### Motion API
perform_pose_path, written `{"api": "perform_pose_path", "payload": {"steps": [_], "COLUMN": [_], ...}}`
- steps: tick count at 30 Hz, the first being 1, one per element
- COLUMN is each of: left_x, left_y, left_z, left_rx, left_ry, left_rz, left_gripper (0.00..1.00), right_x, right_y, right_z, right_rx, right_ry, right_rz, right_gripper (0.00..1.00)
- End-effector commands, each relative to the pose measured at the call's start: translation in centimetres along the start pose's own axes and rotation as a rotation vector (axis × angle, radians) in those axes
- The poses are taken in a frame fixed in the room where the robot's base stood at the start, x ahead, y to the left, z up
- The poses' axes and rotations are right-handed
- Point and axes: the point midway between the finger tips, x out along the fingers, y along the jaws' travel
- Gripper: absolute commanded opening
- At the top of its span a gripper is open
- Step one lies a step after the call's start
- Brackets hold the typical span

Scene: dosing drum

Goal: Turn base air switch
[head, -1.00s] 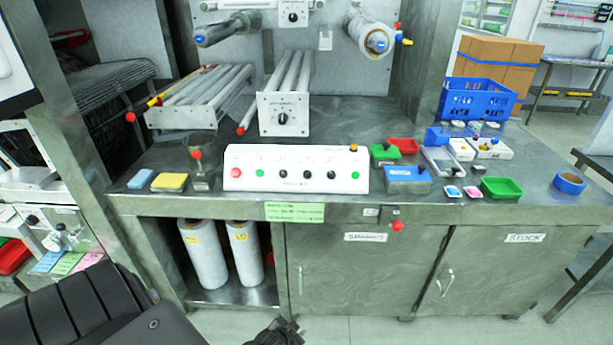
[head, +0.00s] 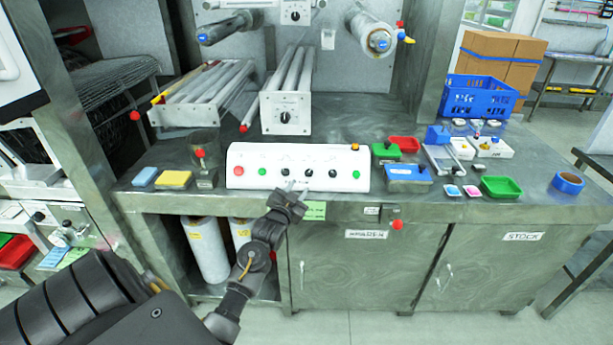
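The white control panel (head: 298,166) sits on the steel bench near its front edge. Its face carries a red button (head: 238,170), green buttons (head: 262,172) and several black rotary switches (head: 309,173). The labels are too small to read, so I cannot tell which switch is the base air one. My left gripper (head: 298,187) is just in front of the panel's lower middle, below the black switches. My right gripper is not in view.
Yellow (head: 174,180) and blue (head: 144,177) pads lie left of the panel. A blue box (head: 408,178), green tray (head: 500,187) and tape roll (head: 568,182) are on the right. Another panel with a black knob (head: 286,116) stands behind.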

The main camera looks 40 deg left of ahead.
Motion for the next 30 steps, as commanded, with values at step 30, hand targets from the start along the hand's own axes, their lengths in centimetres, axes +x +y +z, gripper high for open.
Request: {"api": "perform_pose_path", "payload": {"steps": [30], "left_x": [7.8], "left_y": [0.1], "left_z": [0.0], "left_rx": [0.000], "left_ry": [0.000], "left_rz": [0.001], "left_gripper": [0.10], "right_x": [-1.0], "right_y": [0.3], "right_z": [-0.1], "right_rx": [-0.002], "right_ry": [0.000], "right_rz": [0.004], "right_gripper": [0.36]}}
